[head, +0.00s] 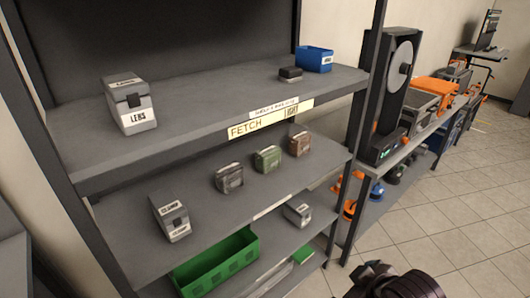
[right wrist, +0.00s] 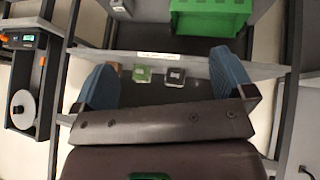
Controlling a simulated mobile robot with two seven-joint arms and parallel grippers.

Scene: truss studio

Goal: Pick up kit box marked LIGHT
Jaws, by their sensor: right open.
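No box in view reads clearly as LIGHT. On the top shelf of the rack, a grey-white kit box (head: 131,104) reads LENS. A similar kit box (head: 170,217) stands at the left of the middle shelf; its label looks like CLAMP. A third, smaller-looking kit box (head: 297,212) sits on the lower shelf, its label too small to read. A yellow strip (head: 258,123) on the top shelf's edge reads FETCH and LIGHT. My right gripper (right wrist: 165,82) is open and empty in the right wrist view, its fingers wide apart before the shelves. My left gripper is out of view.
Small dark, green and brown cases (head: 268,158) stand mid-shelf. A green crate (head: 215,262) is below; a blue bin (head: 314,59) and small black block (head: 290,74) are on top. A bench with a reel machine (head: 390,95) stands right. The tiled floor (head: 450,210) is open.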

